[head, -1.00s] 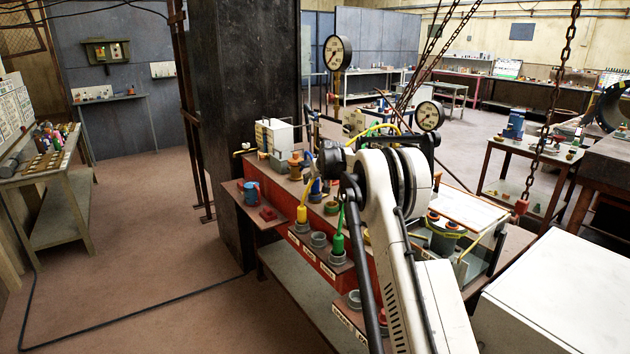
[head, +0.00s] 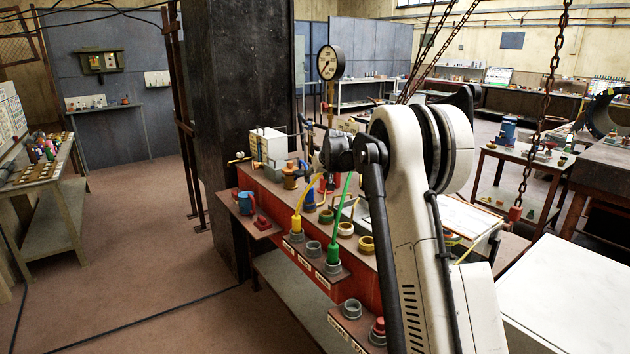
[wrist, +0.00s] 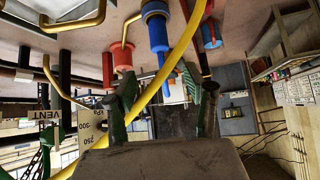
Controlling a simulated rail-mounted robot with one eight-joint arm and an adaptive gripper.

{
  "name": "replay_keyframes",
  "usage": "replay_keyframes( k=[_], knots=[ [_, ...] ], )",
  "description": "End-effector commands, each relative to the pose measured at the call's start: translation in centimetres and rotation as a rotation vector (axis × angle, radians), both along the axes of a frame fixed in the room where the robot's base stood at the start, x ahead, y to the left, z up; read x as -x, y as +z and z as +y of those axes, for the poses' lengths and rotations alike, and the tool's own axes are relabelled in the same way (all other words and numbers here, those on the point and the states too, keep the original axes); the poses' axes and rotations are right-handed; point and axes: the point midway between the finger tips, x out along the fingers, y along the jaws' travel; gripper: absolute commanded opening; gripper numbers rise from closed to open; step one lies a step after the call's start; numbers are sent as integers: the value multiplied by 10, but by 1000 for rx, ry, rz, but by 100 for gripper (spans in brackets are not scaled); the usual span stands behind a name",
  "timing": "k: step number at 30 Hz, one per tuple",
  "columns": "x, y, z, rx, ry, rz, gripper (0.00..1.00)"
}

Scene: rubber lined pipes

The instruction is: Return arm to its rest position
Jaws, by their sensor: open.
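My arm (head: 410,190) rises bent over the red bench (head: 350,285) in the head view, its dark elbow joint high at the right of centre. My gripper (wrist: 161,90) shows in the wrist view with its two dark fingers apart. A yellow hose (wrist: 178,62) crosses the view close to the fingers. I cannot tell whether it touches them. Nothing appears clamped between the fingers.
A yellow plug (head: 296,224) and a green plug (head: 333,254), each with a hose, stand on the bench front. A pressure gauge (head: 330,62) stands behind. A chain (head: 545,100) hangs at right, above a white box (head: 565,290).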

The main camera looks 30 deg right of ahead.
Motion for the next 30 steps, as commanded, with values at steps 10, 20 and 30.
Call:
replay_keyframes(
  k=[10, 20, 30],
  knots=[
    [2, 2, 0, 0, 0, 0, 48],
    [5, 6, 4, 0, 1, 1, 48],
    [70, 60, 69, -7, 23, 26, 48]
  ],
)
